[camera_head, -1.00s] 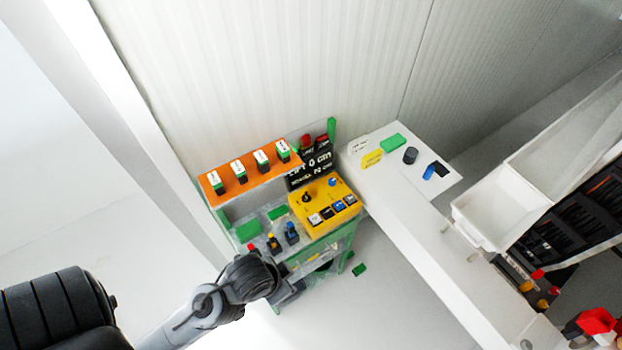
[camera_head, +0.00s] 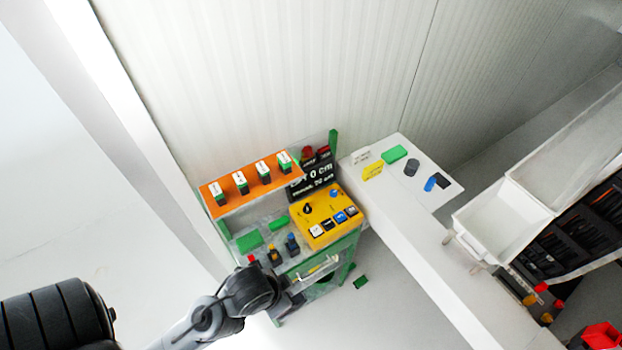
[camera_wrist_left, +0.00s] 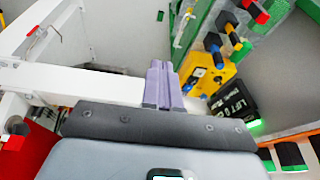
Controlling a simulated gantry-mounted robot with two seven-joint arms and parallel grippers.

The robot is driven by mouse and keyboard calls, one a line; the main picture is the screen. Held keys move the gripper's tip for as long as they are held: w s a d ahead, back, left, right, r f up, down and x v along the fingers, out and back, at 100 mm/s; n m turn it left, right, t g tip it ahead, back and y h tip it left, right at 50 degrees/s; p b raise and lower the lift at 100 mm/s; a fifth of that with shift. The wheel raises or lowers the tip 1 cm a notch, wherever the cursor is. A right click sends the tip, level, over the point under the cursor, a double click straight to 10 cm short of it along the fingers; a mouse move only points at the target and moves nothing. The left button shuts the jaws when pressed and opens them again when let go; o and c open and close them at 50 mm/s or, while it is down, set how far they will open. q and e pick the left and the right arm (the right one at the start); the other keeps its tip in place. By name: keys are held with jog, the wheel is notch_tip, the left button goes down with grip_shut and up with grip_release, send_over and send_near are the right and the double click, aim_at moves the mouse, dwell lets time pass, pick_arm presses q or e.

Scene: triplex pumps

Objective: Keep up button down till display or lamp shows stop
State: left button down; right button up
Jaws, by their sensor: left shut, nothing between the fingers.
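The yellow control box (camera_head: 325,217) stands on the green-framed cart, with a row of small white, black and blue buttons (camera_head: 334,223) along its near side. Which one is the up button cannot be read. Behind it the black display (camera_head: 312,178) reads "0 cm" on its upper line; the lower line is small. Two red lamps or caps (camera_head: 308,153) sit above it. My left gripper (camera_head: 297,303) is at the cart's near side, apart from the buttons, shut and empty. In the left wrist view its fingers (camera_wrist_left: 158,75) point past the yellow box (camera_wrist_left: 207,70) and display (camera_wrist_left: 235,98).
An orange shelf (camera_head: 235,201) with several labelled green-and-black blocks stands at the cart's back left. Small coloured knobs (camera_head: 273,255) stand left of the yellow box. A white table (camera_head: 405,205) with loose parts and a white bin (camera_head: 500,222) are to the right.

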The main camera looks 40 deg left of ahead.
dwell(0.8)
pick_arm(q)
jog(key=w+a+f+m+t+y, duration=0.1)
jog(key=w+a+f, duration=0.2)
jog(key=w+f, duration=0.3)
jog(key=w+a+f+m+t+y, duration=0.1)
jog(key=w+a+f+t, duration=0.1)
jog(key=w+f, duration=0.5)
jog(key=w+a+r+t+y+p, duration=0.1)
jog(key=w+a+r+p, duration=0.1)
jog(key=w+a, duration=0.6)
jog(key=w+r, duration=0.1)
jog(key=w, duration=0.3)
jog(key=shift+w+a+t+y, duration=0.2)
jog(key=shift+a+t+y, duration=0.2)
pick_arm(e)
jog(key=shift+w+a+r, duration=0.2)
jog(key=shift+a+r, duration=0.15)
jog(key=shift+r, duration=0.15)
jog(key=shift+w+a+r, duration=0.15)
jog(key=shift+a+r, duration=0.15)
jog(key=shift+r, duration=0.15)
jog(key=shift+f, duration=0.15)
